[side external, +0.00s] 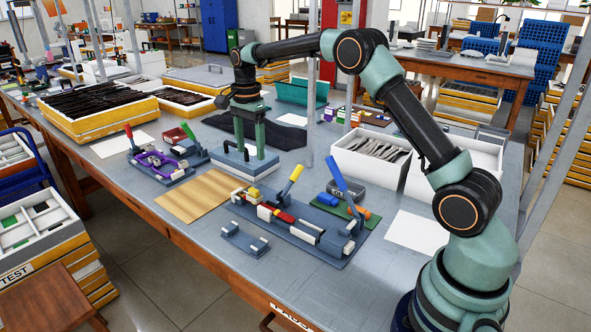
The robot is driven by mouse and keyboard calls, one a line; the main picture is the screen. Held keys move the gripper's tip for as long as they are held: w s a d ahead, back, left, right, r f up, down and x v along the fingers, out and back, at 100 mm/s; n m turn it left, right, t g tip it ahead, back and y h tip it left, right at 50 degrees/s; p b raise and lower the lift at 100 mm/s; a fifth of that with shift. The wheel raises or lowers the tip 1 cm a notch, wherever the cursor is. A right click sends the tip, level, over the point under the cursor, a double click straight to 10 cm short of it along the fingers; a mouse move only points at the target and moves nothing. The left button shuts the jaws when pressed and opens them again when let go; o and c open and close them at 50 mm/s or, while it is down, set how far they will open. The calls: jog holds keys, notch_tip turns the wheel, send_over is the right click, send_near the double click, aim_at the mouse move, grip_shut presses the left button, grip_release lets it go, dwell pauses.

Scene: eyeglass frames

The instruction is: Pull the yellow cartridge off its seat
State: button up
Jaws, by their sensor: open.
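A small yellow block (253,194), which looks like the yellow cartridge, sits at the left end of a grey fixture (330,257) in the middle of the table. Its seat is too small to make out clearly. Whether the fingertips touch that block is unclear.
A smaller fixture with a red lever and purple part (158,162) stands at left. A tan wooden board (200,194) lies bare between the fixtures. White bins (372,160) stand at right. A small grey bracket (243,238) lies near the front edge.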

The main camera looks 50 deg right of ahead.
aim_at(254, 190)
notch_tip(254, 190, down, 12)
jog(key=shift+r, duration=0.1)
dwell(0.4)
grip_shut()
